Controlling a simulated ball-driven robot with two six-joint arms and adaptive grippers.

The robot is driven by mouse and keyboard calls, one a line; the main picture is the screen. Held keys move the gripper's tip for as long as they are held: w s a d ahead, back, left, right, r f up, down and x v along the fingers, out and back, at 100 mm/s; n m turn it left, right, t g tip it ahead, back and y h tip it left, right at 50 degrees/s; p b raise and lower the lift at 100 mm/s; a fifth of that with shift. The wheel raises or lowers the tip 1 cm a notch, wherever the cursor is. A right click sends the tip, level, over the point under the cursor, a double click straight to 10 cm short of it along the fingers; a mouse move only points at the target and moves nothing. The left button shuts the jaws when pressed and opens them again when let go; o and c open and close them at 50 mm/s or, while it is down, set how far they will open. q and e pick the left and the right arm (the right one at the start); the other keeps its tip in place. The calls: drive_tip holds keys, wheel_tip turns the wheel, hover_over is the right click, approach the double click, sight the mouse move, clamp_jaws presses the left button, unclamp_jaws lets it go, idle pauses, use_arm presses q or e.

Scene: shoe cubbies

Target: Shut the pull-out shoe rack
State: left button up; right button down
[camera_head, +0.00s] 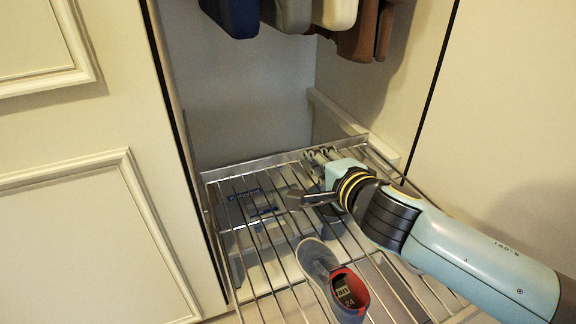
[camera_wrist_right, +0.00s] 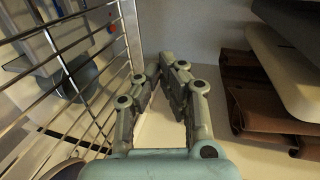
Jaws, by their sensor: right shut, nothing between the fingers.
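The pull-out shoe rack (camera_head: 278,288) is a chrome wire shelf that reaches out of the tall cubby toward me in the head view. A grey shoe with a red lining (camera_head: 321,262) is at its front part. My right gripper (camera_head: 314,157) is shut and empty, over the rear right part of the rack; contact with the wires cannot be told. In the right wrist view its fingers (camera_wrist_right: 171,62) come together, with the rack's wires (camera_wrist_right: 85,42) on the left. My left gripper is not in view.
Blue, grey, cream and brown items (camera_head: 288,14) hang or sit above in the cubby. A cream panelled door (camera_head: 75,235) stands at the left and a plain panel (camera_head: 510,120) at the right. The space between rack and hanging items is clear.

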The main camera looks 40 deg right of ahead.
sight(285, 156)
drive_tip(key=shift+g, duration=0.3)
drive_tip(key=f+b, duration=0.1)
drive_tip(key=f, duration=0.1)
drive_tip(key=f+b, duration=0.1)
drive_tip(key=f, duration=0.1)
drive_tip(key=f+b, duration=0.1)
drive_tip(key=shift+s+f, duration=0.35)
drive_tip(key=shift+f, duration=0.05)
drive_tip(key=shift+w+d, duration=0.1)
drive_tip(key=shift+w, duration=0.2)
drive_tip(key=x, duration=0.8)
drive_tip(key=r+x, duration=0.1)
drive_tip(key=x, duration=0.3)
drive_tip(key=shift+w+b, duration=0.1)
drive_tip(key=shift+b, duration=0.2)
drive_tip(key=shift+w+d, duration=0.1)
drive_tip(key=shift+w, duration=0.4)
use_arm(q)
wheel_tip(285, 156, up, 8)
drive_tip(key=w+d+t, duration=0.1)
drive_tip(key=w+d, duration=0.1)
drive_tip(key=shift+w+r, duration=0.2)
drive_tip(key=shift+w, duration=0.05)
use_arm(e)
drive_tip(key=shift+w, duration=0.1)
